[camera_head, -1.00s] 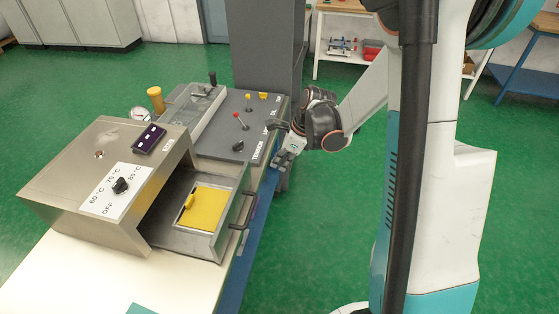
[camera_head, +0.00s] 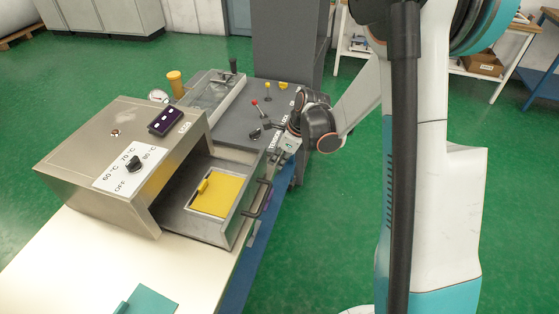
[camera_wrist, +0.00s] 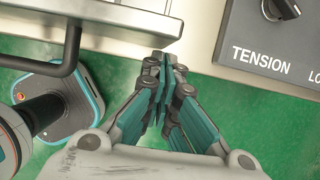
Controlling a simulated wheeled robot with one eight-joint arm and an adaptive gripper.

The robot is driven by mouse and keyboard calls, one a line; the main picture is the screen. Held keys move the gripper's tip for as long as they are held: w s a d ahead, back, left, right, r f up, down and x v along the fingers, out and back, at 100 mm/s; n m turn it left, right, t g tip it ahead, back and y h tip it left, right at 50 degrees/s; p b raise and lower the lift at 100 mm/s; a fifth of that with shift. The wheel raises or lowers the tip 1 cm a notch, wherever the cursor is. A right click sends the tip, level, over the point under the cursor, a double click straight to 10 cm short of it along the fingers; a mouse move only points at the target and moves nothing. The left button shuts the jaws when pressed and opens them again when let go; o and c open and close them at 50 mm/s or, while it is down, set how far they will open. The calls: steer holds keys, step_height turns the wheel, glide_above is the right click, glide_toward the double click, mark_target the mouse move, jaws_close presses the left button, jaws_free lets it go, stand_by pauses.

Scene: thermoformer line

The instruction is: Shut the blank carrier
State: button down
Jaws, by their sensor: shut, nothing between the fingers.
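The blank carrier (camera_head: 235,222) is a metal drawer with a yellow panel (camera_head: 218,194) in it. It stands pulled out of the steel oven housing (camera_head: 110,160), with its dark bar handle (camera_head: 262,198) on its right front. My gripper (camera_head: 274,166) is just behind and beyond the handle in the head view, by the corner of the grey control panel; its fingertips are partly hidden there. In the wrist view my gripper (camera_wrist: 165,62) is shut and empty. The handle (camera_wrist: 70,50) and the carrier's front edge (camera_wrist: 120,14) show at upper left, apart from the fingers.
A grey control panel (camera_head: 262,118) with levers and knobs adjoins the carrier on the far side; its TENSION knob (camera_wrist: 280,8) is at upper right in the wrist view. A teal object (camera_head: 152,300) lies on the pale table. Green floor is open on the right.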

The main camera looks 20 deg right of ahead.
steer(key=w+a, duration=0.4)
steer(key=a, duration=0.1)
steer(key=w+a, duration=0.4)
steer(key=a, duration=0.2)
steer(key=w+a, duration=0.3)
steer(key=a, duration=0.2)
steer(key=shift+w+a, duration=0.15)
steer(key=shift+w, duration=0.25)
